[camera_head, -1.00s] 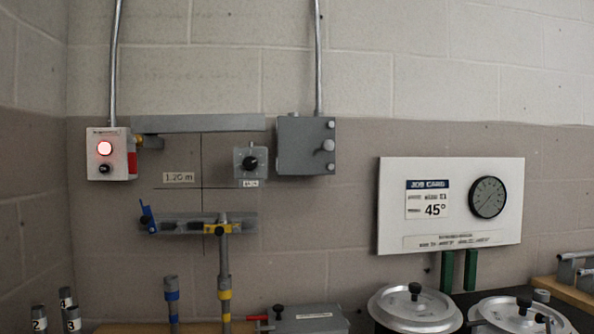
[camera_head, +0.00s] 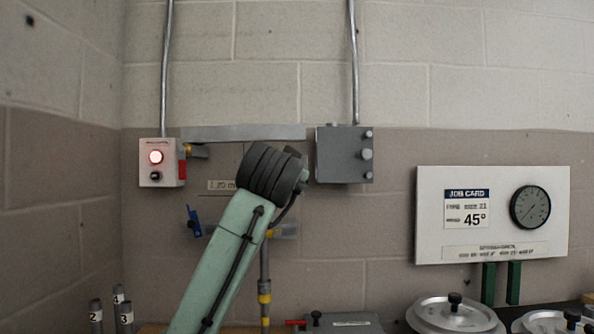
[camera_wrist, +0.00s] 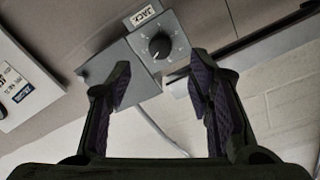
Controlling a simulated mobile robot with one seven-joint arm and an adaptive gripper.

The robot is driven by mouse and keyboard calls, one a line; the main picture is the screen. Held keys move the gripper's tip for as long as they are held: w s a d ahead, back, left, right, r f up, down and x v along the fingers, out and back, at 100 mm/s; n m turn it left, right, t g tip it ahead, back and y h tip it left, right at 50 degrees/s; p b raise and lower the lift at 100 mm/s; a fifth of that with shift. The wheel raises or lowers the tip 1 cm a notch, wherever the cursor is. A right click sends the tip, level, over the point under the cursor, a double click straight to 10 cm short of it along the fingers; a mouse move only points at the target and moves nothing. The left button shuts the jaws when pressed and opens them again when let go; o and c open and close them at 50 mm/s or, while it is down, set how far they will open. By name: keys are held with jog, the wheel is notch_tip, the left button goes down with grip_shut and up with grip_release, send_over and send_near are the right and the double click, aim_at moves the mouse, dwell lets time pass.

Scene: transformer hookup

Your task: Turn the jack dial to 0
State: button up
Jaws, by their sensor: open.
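The jack dial (camera_wrist: 159,46) is a black knob with a pale pointer mark on a grey plate, seen upside down in the wrist view. Its JACK label (camera_wrist: 145,14) sits above it in that picture. My gripper (camera_wrist: 160,76) is open and empty, with its two dark fingers apart. The dial shows between and beyond the fingertips, with nothing touching it that I can see. In the head view my arm hides the dial. The number at the pointer is too small to read.
A grey box (camera_head: 344,155) with knobs is on the wall beside the dial. A control box (camera_head: 161,162) with a lit red lamp is at left. A job card board (camera_head: 492,244) with a gauge (camera_head: 530,207) hangs at right. Lidded pots (camera_head: 455,315) stand below.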

jog(key=w+p, duration=0.2)
jog(key=w, duration=0.6)
jog(key=shift+d, duration=0.3)
grip_shut()
